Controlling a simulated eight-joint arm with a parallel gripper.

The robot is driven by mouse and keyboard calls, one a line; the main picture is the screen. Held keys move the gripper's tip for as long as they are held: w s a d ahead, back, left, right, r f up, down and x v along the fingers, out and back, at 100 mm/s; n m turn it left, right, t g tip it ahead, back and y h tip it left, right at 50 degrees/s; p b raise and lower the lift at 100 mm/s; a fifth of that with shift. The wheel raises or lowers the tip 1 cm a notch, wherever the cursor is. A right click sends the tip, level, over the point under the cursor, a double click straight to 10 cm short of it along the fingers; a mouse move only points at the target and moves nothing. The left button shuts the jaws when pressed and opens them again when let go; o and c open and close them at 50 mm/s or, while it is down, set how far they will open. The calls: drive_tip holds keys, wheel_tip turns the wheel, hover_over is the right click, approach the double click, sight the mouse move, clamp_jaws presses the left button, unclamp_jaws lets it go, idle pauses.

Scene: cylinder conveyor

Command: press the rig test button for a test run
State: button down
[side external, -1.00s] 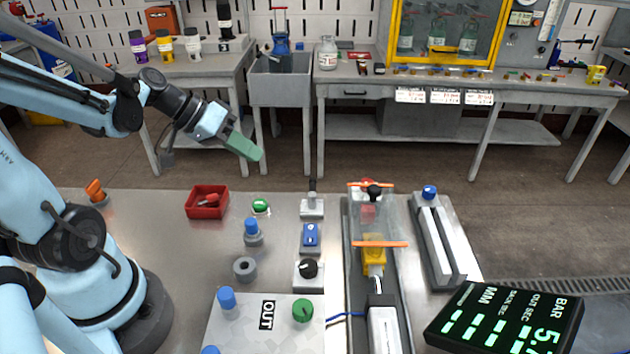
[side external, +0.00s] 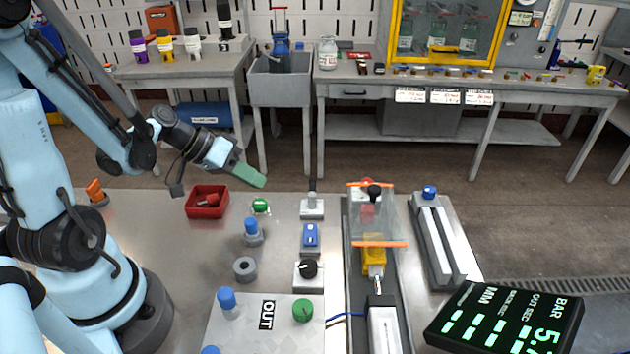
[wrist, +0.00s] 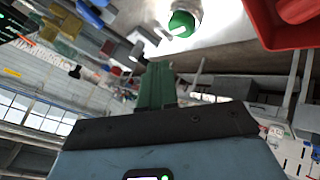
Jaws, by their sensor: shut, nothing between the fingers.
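A green button (side external: 260,206) on a pale round base stands on the steel bench, right of the red tray; I cannot read a label on it. It also shows at the top of the wrist view (wrist: 182,23). My gripper (side external: 258,180) has green fingers, shut and empty. In the side view its tips appear just above and behind the green button, apart from it. In the wrist view the fingers (wrist: 157,88) point up toward the bench, with the button beyond them to the right.
A red tray (side external: 192,211) holding a red item is left of the button. To the right stand a lever switch (side external: 312,206), a blue switch (side external: 311,235), a black knob (side external: 308,269) and a cylinder rig with an orange-edged clear guard (side external: 377,243).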

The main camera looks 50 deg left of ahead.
sight(258, 205)
drive_tip(key=shift+f, duration=1.15)
idle(1.6)
drive_tip(key=shift+r, duration=2.5)
drive_tip(key=shift+d+r+g, duration=0.1)
drive_tip(key=shift+d+g, duration=0.2)
drive_tip(key=shift+d, duration=0.2)
drive_tip(key=s+d+r+m+y, duration=0.2)
drive_tip(key=d+r+y, duration=0.3)
drive_tip(key=d, duration=0.1)
